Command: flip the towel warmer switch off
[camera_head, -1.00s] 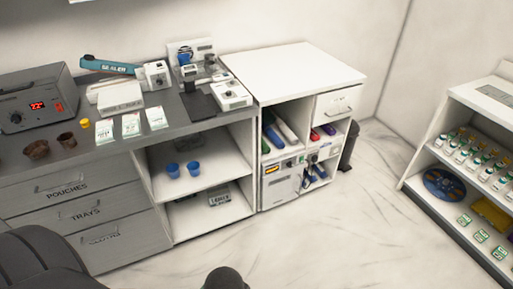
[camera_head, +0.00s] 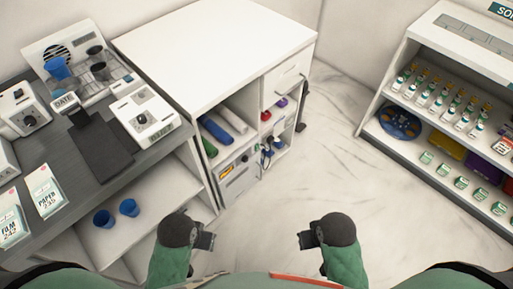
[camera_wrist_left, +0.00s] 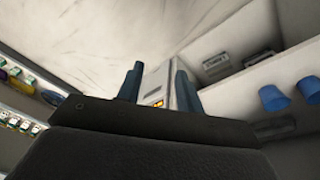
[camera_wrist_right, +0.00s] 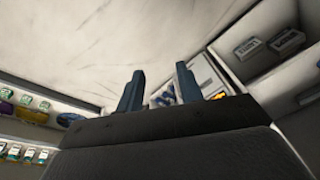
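A white-and-grey boxy unit (camera_head: 237,182) with a small orange display sits low in the white cabinet; it looks like the towel warmer. Part of it shows between my left fingers in the left wrist view (camera_wrist_left: 156,85). I cannot make out its switch or the switch position. My left gripper (camera_head: 209,241) is open and empty, in front of the cabinet and nearer to me than the unit. My right gripper (camera_head: 304,240) is open and empty over the floor, right of the unit. Both are apart from it.
The white cabinet (camera_head: 215,45) holds rolled towels (camera_head: 222,125) above the unit. A grey counter (camera_head: 98,150) with devices and boxes stands left, with two blue cups (camera_head: 116,213) on a shelf below. A stocked shelf unit (camera_head: 395,147) stands right. The floor (camera_head: 340,165) between is clear.

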